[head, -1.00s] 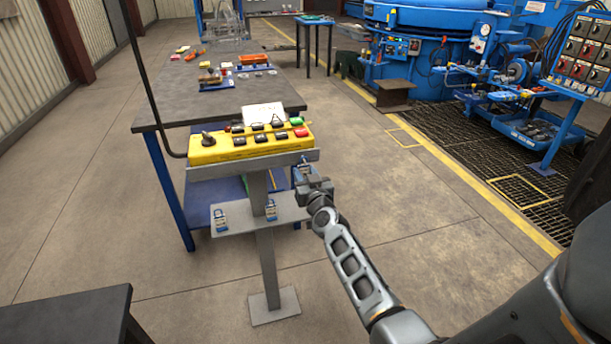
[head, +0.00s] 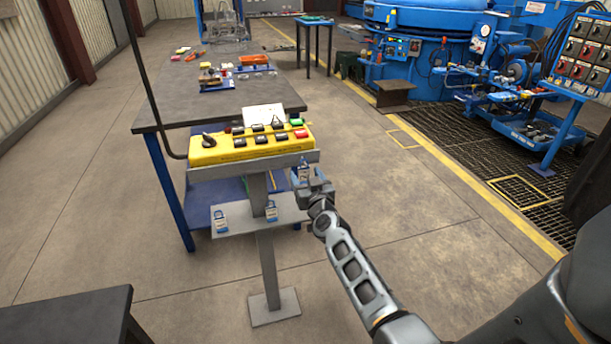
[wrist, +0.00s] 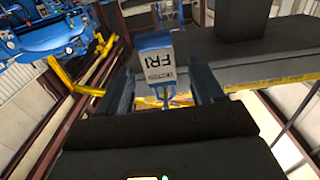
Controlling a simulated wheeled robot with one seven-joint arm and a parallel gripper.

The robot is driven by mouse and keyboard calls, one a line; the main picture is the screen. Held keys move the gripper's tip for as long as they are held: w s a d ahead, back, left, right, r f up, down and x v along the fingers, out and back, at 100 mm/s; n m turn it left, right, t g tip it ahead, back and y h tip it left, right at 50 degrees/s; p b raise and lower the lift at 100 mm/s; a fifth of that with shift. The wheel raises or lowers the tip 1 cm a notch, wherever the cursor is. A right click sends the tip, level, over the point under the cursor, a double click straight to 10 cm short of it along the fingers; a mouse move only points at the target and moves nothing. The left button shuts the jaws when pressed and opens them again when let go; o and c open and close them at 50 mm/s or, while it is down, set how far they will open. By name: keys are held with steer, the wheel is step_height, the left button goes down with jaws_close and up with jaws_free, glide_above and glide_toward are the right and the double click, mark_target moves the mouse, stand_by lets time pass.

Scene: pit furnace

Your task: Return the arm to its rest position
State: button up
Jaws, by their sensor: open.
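My gripper (head: 306,181) is at the right end of the yellow control box, a little below its edge, with the arm stretched out from the lower right. Its two fingers are open in the wrist view (wrist: 162,88). A blue padlock (wrist: 158,66) with a white label reading FRI shows in the space between and beyond the fingers, its metal shackle toward the bottom of the picture. The same padlock appears small by the fingertips in the head view (head: 303,171). I cannot tell whether a finger touches it or what its shackle hangs on.
The yellow control box (head: 235,147) stands on a grey post with a small shelf (head: 245,225) holding two more padlocks. A workbench (head: 225,100) is behind it. A dark table (head: 70,315) is at lower left. Floor to the right of the post is clear.

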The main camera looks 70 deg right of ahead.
steer(key=p+v, duration=0.2)
steer(key=v, duration=0.5)
steer(key=shift+p, duration=0.3)
steer(key=shift+s+a, duration=0.1)
steer(key=shift+s, duration=0.05)
steer(key=s+a+n+t+y, duration=0.1)
steer(key=s+a+n+y, duration=0.15)
steer(key=a, duration=0.45)
steer(key=s+a+n+t+y, duration=0.2)
steer(key=s+a, duration=0.2)
steer(key=a, duration=0.3)
steer(key=s+a+r+n+y, duration=0.1)
steer(key=s+a+r+y, duration=0.2)
steer(key=s+a, duration=0.3)
steer(key=s+a+r+n+y, duration=0.2)
steer(key=s+a+r, duration=0.4)
steer(key=a, duration=0.4)
steer(key=s+a+r+n+y, duration=0.2)
steer(key=s+a+r+y, duration=0.2)
steer(key=a, duration=0.4)
steer(key=shift+s+a+r, duration=0.3)
steer(key=shift+s+r, duration=0.4)
steer(key=shift+s, duration=0.25)
steer(key=shift+n, duration=0.25)
